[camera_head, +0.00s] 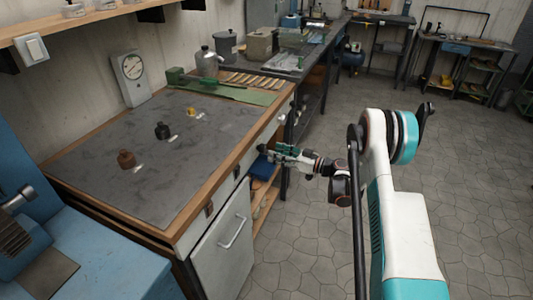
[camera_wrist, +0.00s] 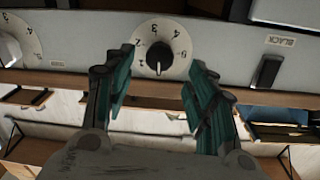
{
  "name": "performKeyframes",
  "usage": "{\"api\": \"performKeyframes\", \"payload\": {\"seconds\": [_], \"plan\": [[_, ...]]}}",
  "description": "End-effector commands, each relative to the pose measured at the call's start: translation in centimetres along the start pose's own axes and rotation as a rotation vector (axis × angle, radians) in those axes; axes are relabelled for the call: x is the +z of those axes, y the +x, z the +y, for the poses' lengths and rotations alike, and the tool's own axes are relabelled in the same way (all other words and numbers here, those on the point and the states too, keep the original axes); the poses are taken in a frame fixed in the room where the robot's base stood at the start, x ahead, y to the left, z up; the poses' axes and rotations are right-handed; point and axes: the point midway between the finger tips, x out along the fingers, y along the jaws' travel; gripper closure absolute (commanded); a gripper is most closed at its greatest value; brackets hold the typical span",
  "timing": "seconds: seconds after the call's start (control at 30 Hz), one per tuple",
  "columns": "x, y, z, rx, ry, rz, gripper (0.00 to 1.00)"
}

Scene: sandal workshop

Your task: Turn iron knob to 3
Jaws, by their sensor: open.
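A round white dial with a dark knob (camera_wrist: 159,56) sits on a grey panel in the wrist view, between and beyond my fingers. No iron label is readable, so I cannot tell if this is the iron knob. My gripper (camera_wrist: 158,95) is open, its green fingers on either side of the dial and apparently not touching it. In the head view my gripper (camera_head: 268,150) is at the bench's front edge.
A cabinet door (camera_head: 222,240) is below. The right-hand floor (camera_head: 300,245) is clear.

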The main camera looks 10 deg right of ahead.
Motion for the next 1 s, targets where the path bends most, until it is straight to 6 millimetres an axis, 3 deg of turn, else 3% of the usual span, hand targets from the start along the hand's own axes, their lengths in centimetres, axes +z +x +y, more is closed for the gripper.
{"api": "performKeyframes", "payload": {"seconds": [0.1,0.3,0.7,0.77,0.9,1.0], "plan": [[0.2,2.2,-0.1,-0.002,0.000,0.000,0.49],[0.1,4.5,0.0,0.000,0.000,0.000,0.49],[-0.1,5.3,0.0,0.001,0.000,0.000,0.49],[-0.1,5.3,0.0,0.001,0.000,0.000,0.58],[-0.1,5.2,0.0,0.001,0.000,0.000,0.90],[-0.1,5.2,0.0,0.001,0.000,0.000,0.94]]}}
